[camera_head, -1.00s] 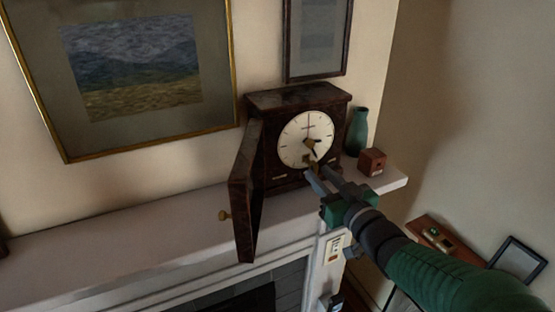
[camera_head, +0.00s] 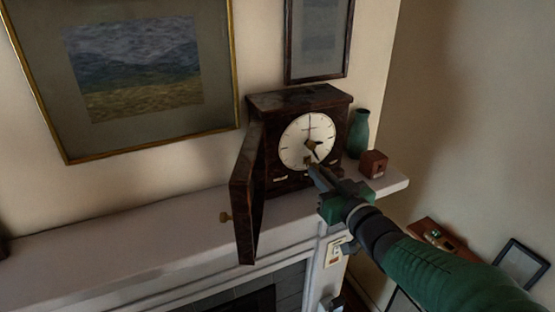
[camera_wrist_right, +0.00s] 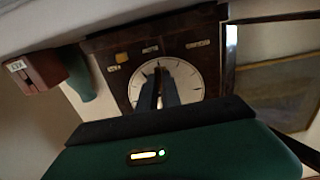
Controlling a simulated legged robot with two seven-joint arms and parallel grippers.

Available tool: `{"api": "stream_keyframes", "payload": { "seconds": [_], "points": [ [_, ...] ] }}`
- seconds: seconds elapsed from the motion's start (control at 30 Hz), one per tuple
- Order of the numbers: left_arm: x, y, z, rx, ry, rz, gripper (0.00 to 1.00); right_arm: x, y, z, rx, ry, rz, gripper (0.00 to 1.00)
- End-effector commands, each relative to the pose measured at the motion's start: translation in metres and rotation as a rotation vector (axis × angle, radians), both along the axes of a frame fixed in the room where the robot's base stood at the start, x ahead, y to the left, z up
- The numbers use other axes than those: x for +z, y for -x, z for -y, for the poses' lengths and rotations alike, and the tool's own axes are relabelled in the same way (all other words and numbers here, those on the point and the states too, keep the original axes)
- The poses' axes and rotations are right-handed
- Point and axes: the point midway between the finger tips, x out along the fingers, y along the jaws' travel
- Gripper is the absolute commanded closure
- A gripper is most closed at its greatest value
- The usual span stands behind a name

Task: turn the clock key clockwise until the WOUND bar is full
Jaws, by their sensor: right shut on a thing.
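The dark wooden clock (camera_head: 290,105) stands on the mantel with its door (camera_head: 247,195) swung open to the left. Its round white dial (camera_head: 296,135) faces me, and it also shows in the right wrist view (camera_wrist_right: 200,78). My right gripper (camera_head: 312,167) reaches in from the lower right to the lower part of the dial. Its fingers (camera_wrist_right: 166,85) are shut on the clock key (camera_head: 308,160), of which only a small brass bit shows. Small labels (camera_wrist_right: 198,44) sit on the case by the dial; I cannot read the WOUND bar.
A small red-brown box (camera_head: 373,163) and a green vase (camera_head: 358,134) stand right of the clock. Framed pictures (camera_head: 235,70) hang behind, and a shelf (camera_head: 440,238) is at lower right.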

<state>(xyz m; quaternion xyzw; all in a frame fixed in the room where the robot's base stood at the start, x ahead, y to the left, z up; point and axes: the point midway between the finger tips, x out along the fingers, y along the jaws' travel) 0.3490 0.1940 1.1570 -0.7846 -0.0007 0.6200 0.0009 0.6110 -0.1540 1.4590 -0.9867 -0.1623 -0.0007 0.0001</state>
Motion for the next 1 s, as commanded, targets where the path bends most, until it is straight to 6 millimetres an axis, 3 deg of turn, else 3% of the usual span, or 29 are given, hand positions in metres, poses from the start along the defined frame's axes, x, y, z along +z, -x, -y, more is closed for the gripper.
{"api": "stream_keyframes", "payload": {
  "seconds": [0.43,0.73,1.0],
  "points": [
    [0.0,0.0,0.0,0.0,0.0,0.0,0.64,0.0,-0.003,-0.002,0.003,-0.014,-0.006,1.0],
    [0.017,0.0,0.0,0.0,0.0,0.0,0.64,0.002,-0.004,-0.001,0.002,-0.299,-0.101,1.0],
    [0.016,0.0,0.0,0.0,0.0,0.0,0.64,0.001,-0.005,-0.001,0.002,-0.333,-0.111,1.0]
  ]
}}
